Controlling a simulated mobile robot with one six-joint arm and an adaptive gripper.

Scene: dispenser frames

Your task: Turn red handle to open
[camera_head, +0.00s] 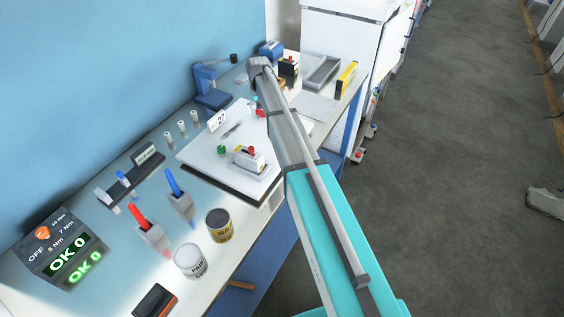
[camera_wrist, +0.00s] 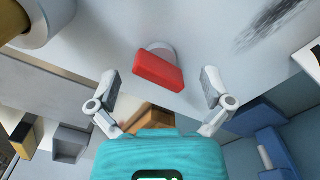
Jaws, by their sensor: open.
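In the wrist view, a red handle (camera_wrist: 158,70) shows as a short rectangular bar, tilted down to the right. It sits at a round grey base (camera_wrist: 161,49) on a pale flat surface (camera_wrist: 215,45). My gripper (camera_wrist: 160,76) is open, with one finger on each side of the handle. A gap shows between the handle and each finger, and I cannot tell the depth between them. In the head view, my arm hides much of this area, and I cannot tell which small red part there is this handle.
A red-handled tool (camera_head: 138,218) stands in a grey holder. The floor at right is mostly clear.

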